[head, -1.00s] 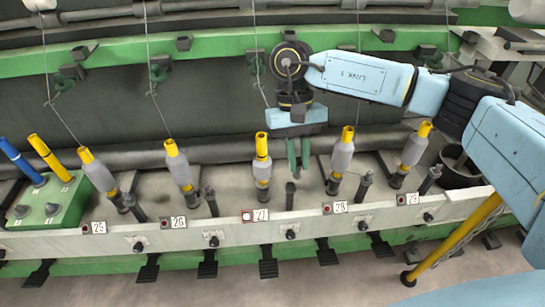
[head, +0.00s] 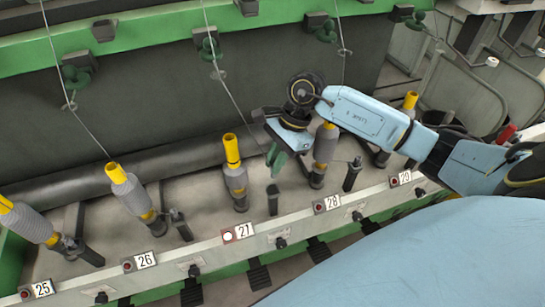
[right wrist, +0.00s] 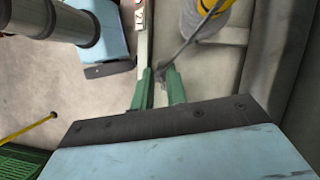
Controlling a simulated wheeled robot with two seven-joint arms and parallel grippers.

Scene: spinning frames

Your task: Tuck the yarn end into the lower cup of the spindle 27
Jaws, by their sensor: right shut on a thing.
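Spindle 27 (head: 235,178) carries a grey bobbin with a yellow top and stands behind the sign 27 (head: 243,231). My right gripper (head: 277,162) is just right of its bobbin, apart from it, with green fingers pointing down. A thin yarn (head: 232,98) runs down from a hook to this gripper. In the right wrist view the green fingers (right wrist: 160,88) are shut on the yarn (right wrist: 188,43), a grey strand coming from the upper right. The yarn end between the fingertips is too small to make out. The lower cup cannot be clearly seen. My left gripper is not in view.
Spindle 28's bobbin (head: 325,145) stands close right of my gripper. Spindle 26's bobbin (head: 130,190) is to the left. A short dark post (head: 272,200) stands below my fingers, behind the white rail (head: 205,259). The lamp beside sign 27 is white.

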